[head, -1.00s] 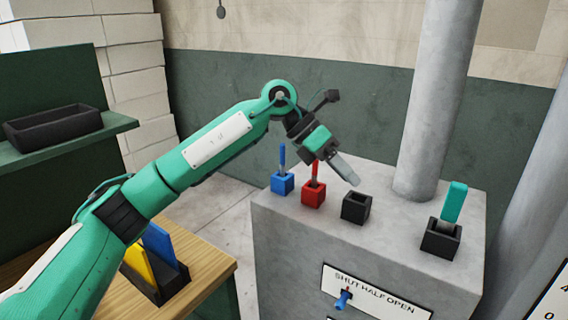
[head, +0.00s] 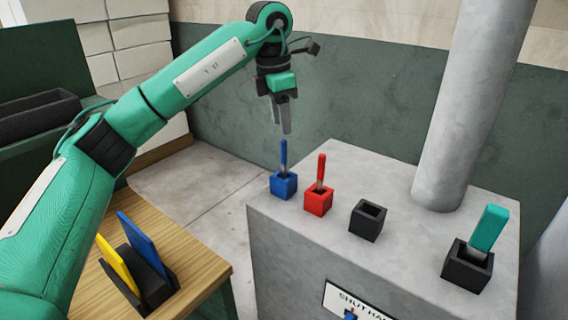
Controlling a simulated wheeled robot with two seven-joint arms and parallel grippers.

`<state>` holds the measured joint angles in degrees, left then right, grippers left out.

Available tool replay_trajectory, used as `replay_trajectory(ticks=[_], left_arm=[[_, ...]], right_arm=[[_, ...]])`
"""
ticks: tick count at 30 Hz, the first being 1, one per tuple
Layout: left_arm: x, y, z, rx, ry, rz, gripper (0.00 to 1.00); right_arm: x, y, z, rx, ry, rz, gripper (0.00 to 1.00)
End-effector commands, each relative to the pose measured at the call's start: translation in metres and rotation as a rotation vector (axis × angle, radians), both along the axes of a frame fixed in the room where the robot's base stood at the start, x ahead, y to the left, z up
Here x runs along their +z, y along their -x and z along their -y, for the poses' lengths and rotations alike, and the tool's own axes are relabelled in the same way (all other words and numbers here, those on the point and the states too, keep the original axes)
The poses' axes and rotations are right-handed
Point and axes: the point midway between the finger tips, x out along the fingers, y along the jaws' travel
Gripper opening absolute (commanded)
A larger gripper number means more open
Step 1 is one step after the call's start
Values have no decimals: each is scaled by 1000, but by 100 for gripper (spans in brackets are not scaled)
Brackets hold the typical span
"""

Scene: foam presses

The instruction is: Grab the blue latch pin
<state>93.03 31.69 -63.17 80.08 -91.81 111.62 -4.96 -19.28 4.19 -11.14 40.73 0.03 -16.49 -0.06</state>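The blue latch pin (head: 283,155) stands upright in a blue socket block (head: 284,186) at the left corner of the grey press top. My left gripper (head: 283,128) points down just above the pin's top. Its two fingers show close together at this angle, and nothing shows between them. I cannot tell how far apart they are, or whether they touch the pin. My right gripper is not in view.
A red pin (head: 321,171) in a red block (head: 318,200) stands right beside the blue one. An empty black socket (head: 368,220) and a black holder (head: 467,268) with a teal handle (head: 489,228) are farther right. A thick grey column (head: 465,110) rises behind.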

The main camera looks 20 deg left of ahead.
Motion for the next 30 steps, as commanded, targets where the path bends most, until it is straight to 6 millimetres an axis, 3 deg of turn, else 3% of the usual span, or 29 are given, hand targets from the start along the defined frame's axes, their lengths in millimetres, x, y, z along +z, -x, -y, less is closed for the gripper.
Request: replay_trajectory(ticks=[10, 19, 26, 30], left_arm=[[-29, 0, 1, -1, -1, -3, 40], [-66, 0, 2, -2, 1, 0, 40], [-68, 0, 3, -2, 1, 1, 40], [-68, 0, 3, -2, 1, 1, 16]], right_arm=[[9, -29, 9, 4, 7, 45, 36], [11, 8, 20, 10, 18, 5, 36], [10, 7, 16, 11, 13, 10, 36], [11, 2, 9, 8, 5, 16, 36]])
